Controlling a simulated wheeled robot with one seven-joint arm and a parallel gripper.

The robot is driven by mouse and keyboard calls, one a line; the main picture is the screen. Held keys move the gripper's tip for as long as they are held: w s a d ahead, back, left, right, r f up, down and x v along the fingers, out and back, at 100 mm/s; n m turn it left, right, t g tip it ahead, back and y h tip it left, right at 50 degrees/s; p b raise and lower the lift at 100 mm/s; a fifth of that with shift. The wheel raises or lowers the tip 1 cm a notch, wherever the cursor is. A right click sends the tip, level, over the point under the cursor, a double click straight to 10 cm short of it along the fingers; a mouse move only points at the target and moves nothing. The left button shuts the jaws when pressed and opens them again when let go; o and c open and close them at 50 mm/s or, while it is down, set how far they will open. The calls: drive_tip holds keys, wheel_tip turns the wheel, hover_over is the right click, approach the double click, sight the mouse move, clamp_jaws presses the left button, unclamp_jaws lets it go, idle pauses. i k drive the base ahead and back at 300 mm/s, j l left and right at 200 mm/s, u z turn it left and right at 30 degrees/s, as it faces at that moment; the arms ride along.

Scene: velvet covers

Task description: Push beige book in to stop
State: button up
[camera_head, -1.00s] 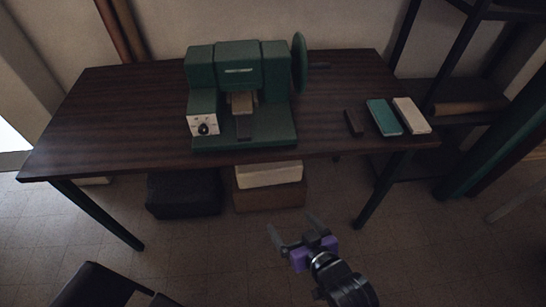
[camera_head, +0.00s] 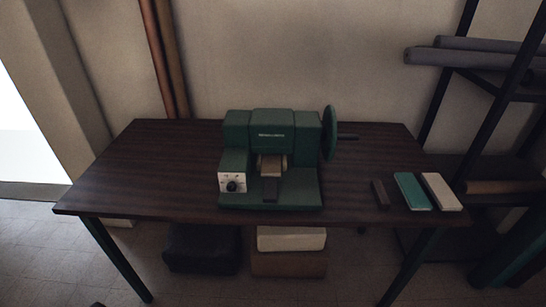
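The beige book (camera_head: 441,191) lies flat near the right end of the dark wooden table (camera_head: 140,180), beside a teal book (camera_head: 412,191). A green machine (camera_head: 270,140) stands at the middle of the table, with a side wheel (camera_head: 329,133) on its right and a white dial panel (camera_head: 232,184) at its front left. A small brown block (camera_head: 271,167) sits in the machine's front opening, above its base plate. My gripper is out of the frame.
A small dark brown block (camera_head: 380,194) lies left of the teal book. The table's left part is clear. A dark shelf rack with rolls (camera_head: 470,58) stands at the right. A black bundle (camera_head: 202,248) and a cream block (camera_head: 291,238) on a brown one are under the table.

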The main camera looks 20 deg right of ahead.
sight(271, 163)
drive_tip(key=u, duration=0.65)
drive_tip(key=i+l+u, duration=0.15)
drive_tip(key=l+u, duration=0.15)
drive_tip(key=i+l+u, duration=0.1)
drive_tip(key=l+u, duration=0.5)
drive_tip(key=l, duration=0.2)
drive_tip(key=i+l+u, duration=0.1)
drive_tip(key=l, duration=0.95)
